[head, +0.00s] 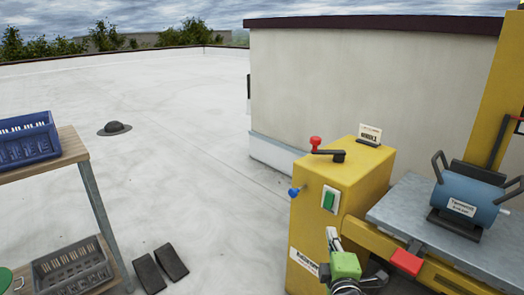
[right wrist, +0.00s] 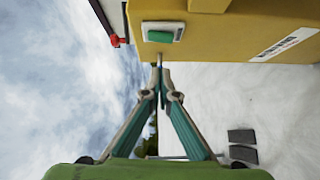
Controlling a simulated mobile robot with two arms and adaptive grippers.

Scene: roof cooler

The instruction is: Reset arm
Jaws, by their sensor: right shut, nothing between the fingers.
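My right gripper (head: 333,238) is in front of the yellow control box (head: 362,183), low at the right of the head view. In the right wrist view its two fingers (right wrist: 160,70) meet at the tips, with nothing held. The tips point toward the box face, below the green button (head: 329,200) as the head view shows it. The green button also shows in the right wrist view (right wrist: 163,35). Whether the tips touch the box cannot be told.
A red-knobbed lever (head: 316,143) and a blue knob (head: 294,191) stick out from the box. A blue machine (head: 463,200) stands on the grey table (head: 400,205) at right. A shelf (head: 75,145) with a blue crate (head: 27,140) stands left. Dark wedges (head: 171,262) lie on the roof between.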

